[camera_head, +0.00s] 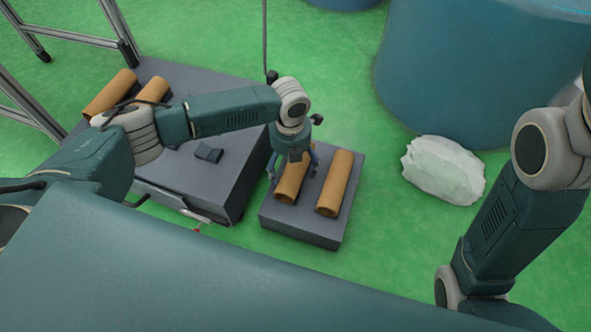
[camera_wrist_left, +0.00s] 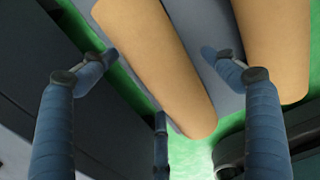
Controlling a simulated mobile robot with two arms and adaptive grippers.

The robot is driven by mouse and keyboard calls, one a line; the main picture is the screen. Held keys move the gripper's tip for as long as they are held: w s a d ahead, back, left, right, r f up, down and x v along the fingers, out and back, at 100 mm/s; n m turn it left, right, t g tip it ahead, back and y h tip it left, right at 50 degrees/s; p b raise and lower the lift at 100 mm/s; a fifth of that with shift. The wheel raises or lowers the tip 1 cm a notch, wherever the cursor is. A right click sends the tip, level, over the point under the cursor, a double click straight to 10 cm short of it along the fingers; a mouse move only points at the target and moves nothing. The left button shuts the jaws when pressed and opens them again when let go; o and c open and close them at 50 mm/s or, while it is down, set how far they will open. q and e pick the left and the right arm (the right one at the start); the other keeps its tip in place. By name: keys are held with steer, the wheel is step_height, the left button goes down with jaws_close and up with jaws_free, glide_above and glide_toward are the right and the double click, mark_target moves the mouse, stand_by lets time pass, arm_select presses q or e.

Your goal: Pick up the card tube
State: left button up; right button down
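Two tan card tubes lie side by side on a low grey platform (camera_head: 310,225) in the head view. My left gripper (camera_head: 293,170) is over the left tube (camera_head: 289,190), pointing down, and partly hides it. In the left wrist view this tube (camera_wrist_left: 157,60) lies between the spread blue fingers of the left gripper (camera_wrist_left: 160,56). The left fingertip is close beside the tube's edge; I cannot tell whether it touches. The right fingertip is apart from it. The right tube (camera_head: 335,183) also shows in the wrist view (camera_wrist_left: 275,45). My right gripper is out of view.
A larger grey platform (camera_head: 185,172) at left holds two more tubes (camera_head: 110,93) (camera_head: 151,91) and a small dark block (camera_head: 208,153). A white crumpled bag (camera_head: 443,170) lies on the green floor, beside a big blue-green drum (camera_head: 460,75). A metal frame (camera_head: 75,38) stands at upper left.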

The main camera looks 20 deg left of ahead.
arm_select(q)
steer(key=c, duration=1.2)
steer(key=shift+o, duration=0.2)
